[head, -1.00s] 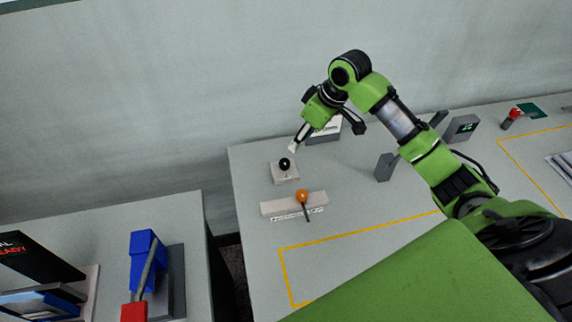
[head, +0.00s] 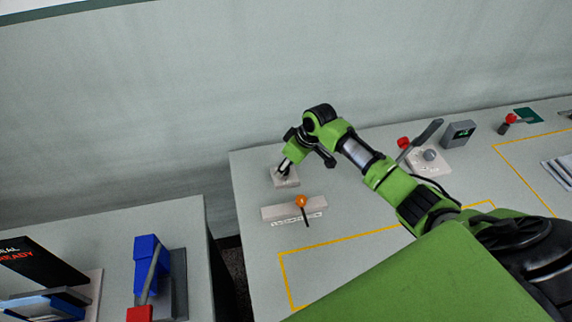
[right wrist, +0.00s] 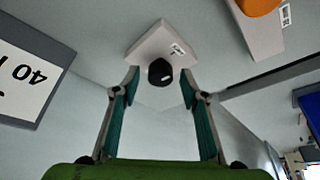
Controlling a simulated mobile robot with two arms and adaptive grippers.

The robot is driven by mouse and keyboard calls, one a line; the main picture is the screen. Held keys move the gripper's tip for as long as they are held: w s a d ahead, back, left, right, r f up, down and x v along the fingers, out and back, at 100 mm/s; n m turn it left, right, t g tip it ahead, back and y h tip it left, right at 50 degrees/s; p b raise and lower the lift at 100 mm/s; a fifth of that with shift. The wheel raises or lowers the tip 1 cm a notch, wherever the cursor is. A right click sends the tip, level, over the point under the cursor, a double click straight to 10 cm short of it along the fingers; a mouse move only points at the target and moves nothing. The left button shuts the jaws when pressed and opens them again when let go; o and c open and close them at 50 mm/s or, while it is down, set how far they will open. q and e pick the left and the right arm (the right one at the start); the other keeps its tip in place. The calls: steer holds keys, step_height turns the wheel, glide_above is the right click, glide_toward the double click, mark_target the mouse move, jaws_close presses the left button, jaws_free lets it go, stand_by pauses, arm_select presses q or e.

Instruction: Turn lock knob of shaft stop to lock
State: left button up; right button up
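A round black knob (right wrist: 160,72) sits on a small pale block (right wrist: 158,42) with a label too small to read. In the head view the block (head: 287,182) stands near the table's back left corner, its knob mostly hidden by my right gripper (head: 283,172). In the right wrist view my right gripper (right wrist: 159,82) is open, its fingertips on either side of the knob with gaps showing. An orange knob (head: 301,201) with a dark lever sits on a pale labelled bar (head: 278,213) in front. I cannot read which fixture is the shaft stop. My left gripper is not in view.
A fixture with a red knob (head: 403,142) and a grey lever stands behind my arm, beside a dark box (head: 459,133). A blue device (head: 148,262) stands on a separate table at left. Yellow lines (head: 350,240) mark a clear area in front.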

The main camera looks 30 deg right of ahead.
steer(key=c, duration=1.1)
